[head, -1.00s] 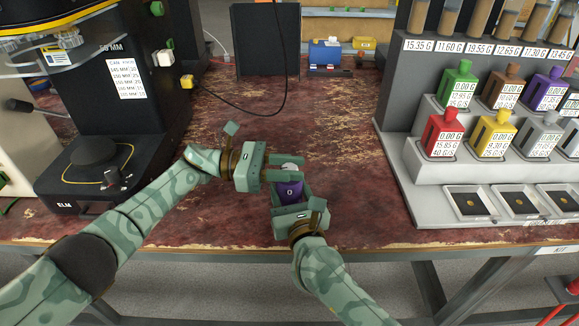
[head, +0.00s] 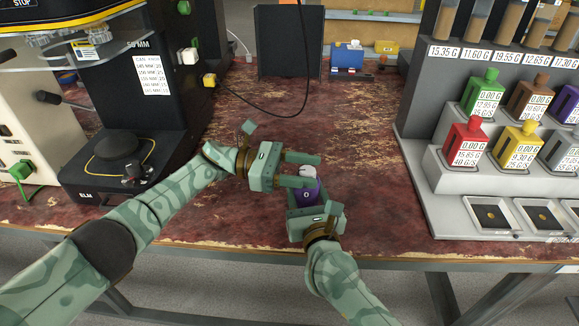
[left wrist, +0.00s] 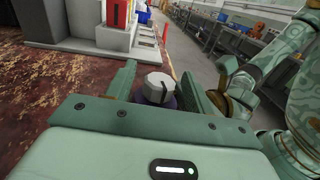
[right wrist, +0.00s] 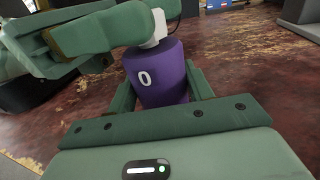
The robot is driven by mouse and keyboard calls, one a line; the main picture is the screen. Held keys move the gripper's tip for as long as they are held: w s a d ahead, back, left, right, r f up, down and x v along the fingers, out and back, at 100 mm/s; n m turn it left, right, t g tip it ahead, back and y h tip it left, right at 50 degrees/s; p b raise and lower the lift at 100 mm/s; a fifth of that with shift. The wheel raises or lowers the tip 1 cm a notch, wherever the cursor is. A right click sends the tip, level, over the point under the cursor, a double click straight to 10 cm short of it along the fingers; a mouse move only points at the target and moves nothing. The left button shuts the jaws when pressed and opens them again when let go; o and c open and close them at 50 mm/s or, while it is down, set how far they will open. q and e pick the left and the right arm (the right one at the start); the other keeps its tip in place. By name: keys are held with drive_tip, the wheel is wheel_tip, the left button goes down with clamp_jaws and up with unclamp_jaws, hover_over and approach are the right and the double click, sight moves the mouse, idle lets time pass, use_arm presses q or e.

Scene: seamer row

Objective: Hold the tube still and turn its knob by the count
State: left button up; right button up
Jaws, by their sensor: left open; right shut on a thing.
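The purple tube (head: 308,195) marked "0" stands upright at the front of the bench, with a white knob (head: 308,171) on top. My right gripper (head: 311,199) is shut on the tube's body; the right wrist view shows the tube (right wrist: 158,80) between its fingers. My left gripper (head: 312,171) is open, with one finger on each side of the knob. In the left wrist view, the faceted knob (left wrist: 158,87) shows a dark line and gaps to both fingers. In the right wrist view, a left finger hides part of the knob.
A grey stepped rack (head: 425,190) with coloured, labelled containers stands at the right. A black machine (head: 120,170) with a round pad stands at the left. A black panel (head: 290,42) and a loose cable stand behind. The worn red bench top (head: 370,130) is clear in the middle.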

use_arm(q)
drive_tip(key=w+a, duration=0.1)
drive_tip(key=a, duration=1)
drive_tip(key=shift+a, duration=0.2)
drive_tip(key=shift+w, duration=0.1)
drive_tip(key=s+f, duration=0.1)
drive_tip(key=s+d+f+n+t, duration=0.1)
drive_tip(key=f, duration=0.1)
drive_tip(key=s+d+f+n+t, duration=0.1)
drive_tip(key=shift+d+f+y, duration=0.25)
drive_tip(key=shift+f+y, duration=0.1)
drive_tip(key=shift+y, duration=0.05)
drive_tip(key=shift+s+f+n+t, duration=0.1)
drive_tip(key=shift+s+n+t, duration=0.25)
drive_tip(key=shift+t, duration=0.55)
wheel_tip(320, 180, up, 4)
drive_tip(key=s+n+t, duration=0.2)
drive_tip(key=n+t, duration=0.1)
drive_tip(key=t, duration=0.2)
drive_tip(key=shift+y, duration=0.4)
drive_tip(key=x, duration=1)
drive_tip(key=shift+w+d, duration=0.15)
drive_tip(key=shift+w, duration=0.15)
